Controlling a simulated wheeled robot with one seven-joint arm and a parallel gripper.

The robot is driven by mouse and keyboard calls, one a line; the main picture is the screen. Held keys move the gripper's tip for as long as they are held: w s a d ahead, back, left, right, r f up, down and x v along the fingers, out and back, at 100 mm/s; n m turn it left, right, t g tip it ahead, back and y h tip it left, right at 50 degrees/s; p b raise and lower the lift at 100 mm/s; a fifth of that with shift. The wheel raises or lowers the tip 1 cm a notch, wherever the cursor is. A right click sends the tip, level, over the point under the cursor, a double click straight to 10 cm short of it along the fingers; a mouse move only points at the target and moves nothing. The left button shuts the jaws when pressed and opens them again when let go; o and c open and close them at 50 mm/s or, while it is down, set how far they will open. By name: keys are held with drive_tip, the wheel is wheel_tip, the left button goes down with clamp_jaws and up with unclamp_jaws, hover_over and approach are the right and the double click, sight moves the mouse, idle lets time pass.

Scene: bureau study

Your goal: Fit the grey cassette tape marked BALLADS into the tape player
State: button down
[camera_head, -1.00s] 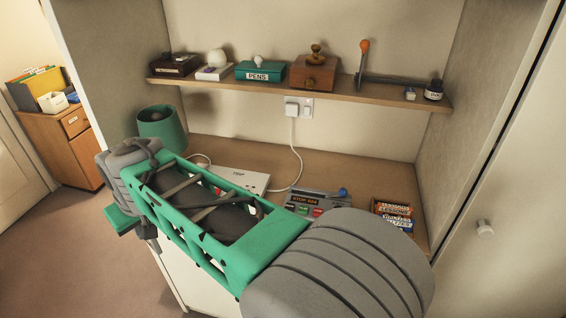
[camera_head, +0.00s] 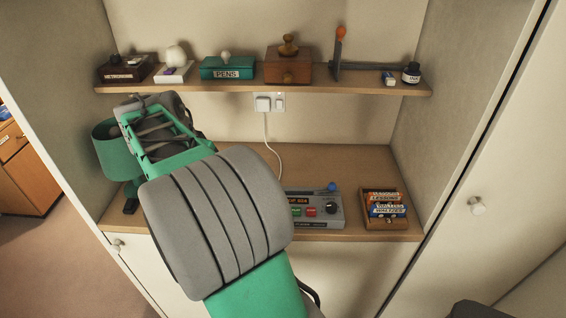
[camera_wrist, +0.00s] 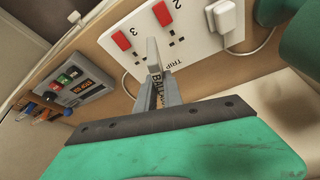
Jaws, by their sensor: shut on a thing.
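My gripper (camera_wrist: 160,82) is shut on a narrow item with lettering starting "BAL", which fits the BALLADS tape (camera_wrist: 157,95). It is seen edge-on between the fingers, so most of it is hidden. Beyond the fingertips lies a white switch panel. A grey device (camera_head: 328,222) with an orange-on-black display, coloured buttons and a knob, apparently the tape player, stands on the desk right of my arm. It also shows at the left of the wrist view (camera_wrist: 82,90), apart from the gripper. No slot is clear. The head view hides the fingers and tape behind my arm.
The white panel (camera_wrist: 185,40) has red switches and a plugged lead. A wooden tray (camera_head: 383,226) of tapes stands right of the grey device. A green lamp (camera_head: 110,150) stands at the left. A shelf (camera_head: 250,87) with several items hangs above. Cupboard walls flank the desk.

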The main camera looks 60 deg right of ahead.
sight(308, 207)
drive_tip(key=s+d+f+m+g+y+b, duration=0.1)
drive_tip(key=s+d+m, duration=0.3)
drive_tip(key=s+m, duration=0.1)
drive_tip(key=s+d+f+m+g+b, duration=0.1)
drive_tip(key=s+d+f+m+g, duration=0.1)
drive_tip(key=s+d+m, duration=0.2)
drive_tip(key=s+d+f+m+g+y+b, duration=0.1)
drive_tip(key=s+d+m, duration=0.4)
drive_tip(key=s, duration=0.5)
drive_tip(key=shift+d+f+m+g+y, duration=0.3)
drive_tip(key=shift+d+f+g, duration=0.1)
drive_tip(key=shift+f, duration=0.15)
drive_tip(key=shift+r, duration=0.1)
drive_tip(key=shift+w+a, duration=0.1)
drive_tip(key=shift+w, duration=0.05)
drive_tip(key=shift+f+b, duration=1.85)
drive_tip(key=shift+f, duration=0.15)
